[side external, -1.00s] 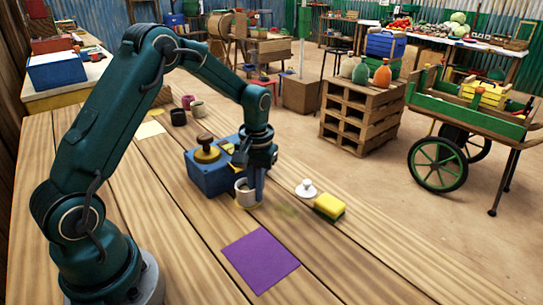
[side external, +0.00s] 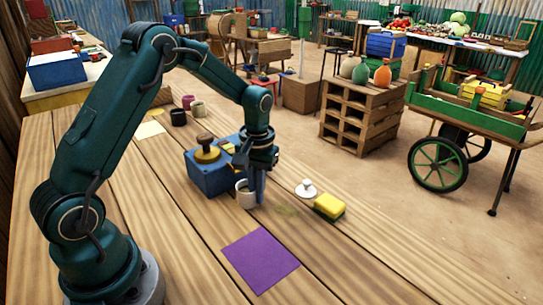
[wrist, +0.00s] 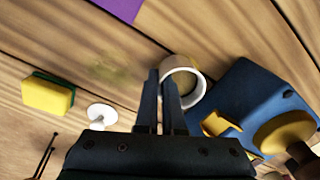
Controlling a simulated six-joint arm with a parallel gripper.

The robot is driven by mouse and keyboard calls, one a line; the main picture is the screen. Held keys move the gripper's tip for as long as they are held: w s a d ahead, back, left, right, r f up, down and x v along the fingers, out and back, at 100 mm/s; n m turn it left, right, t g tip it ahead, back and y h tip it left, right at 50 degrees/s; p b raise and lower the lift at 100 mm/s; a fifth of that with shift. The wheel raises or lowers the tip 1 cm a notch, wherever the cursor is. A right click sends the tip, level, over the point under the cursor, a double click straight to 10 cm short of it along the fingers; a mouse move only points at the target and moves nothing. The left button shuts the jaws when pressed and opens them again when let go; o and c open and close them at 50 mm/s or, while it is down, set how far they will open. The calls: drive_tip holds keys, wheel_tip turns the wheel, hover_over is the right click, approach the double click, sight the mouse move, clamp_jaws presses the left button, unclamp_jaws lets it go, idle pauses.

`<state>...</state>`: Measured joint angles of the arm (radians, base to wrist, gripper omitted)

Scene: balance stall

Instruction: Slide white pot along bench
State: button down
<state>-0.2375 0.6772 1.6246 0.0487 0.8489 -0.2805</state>
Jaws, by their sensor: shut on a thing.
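The white pot (side external: 246,196) stands on the bench against the front of a blue box, and it looks upright. In the wrist view the pot (wrist: 194,77) shows its pale rim and brownish inside. My gripper (side external: 258,198) points down at the pot's right side. In the wrist view its two fingers (wrist: 161,78) are close together at the pot's near edge, with one finger over the rim. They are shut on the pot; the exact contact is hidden.
The blue box (side external: 208,179) with a yellow, brown-knobbed top is close beside the pot. A white lid-like piece (side external: 306,189) and a yellow-green sponge (side external: 329,207) lie to the right. A purple square (side external: 260,258) lies in front, with clear bench around it. A faint yellowish stain (side external: 287,210) marks the bench.

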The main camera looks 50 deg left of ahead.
drive_tip(key=shift+s+d, duration=1.2)
drive_tip(key=shift+d, duration=1.1)
drive_tip(key=shift+s+d, duration=1.15)
drive_tip(key=shift+d, duration=1.2)
drive_tip(key=shift+s+d, duration=1.2)
drive_tip(key=shift+d, duration=1.1)
drive_tip(key=c, duration=1)
unclamp_jaws()
drive_tip(key=shift+o, duration=0.2)
drive_tip(key=shift+r, duration=2.6)
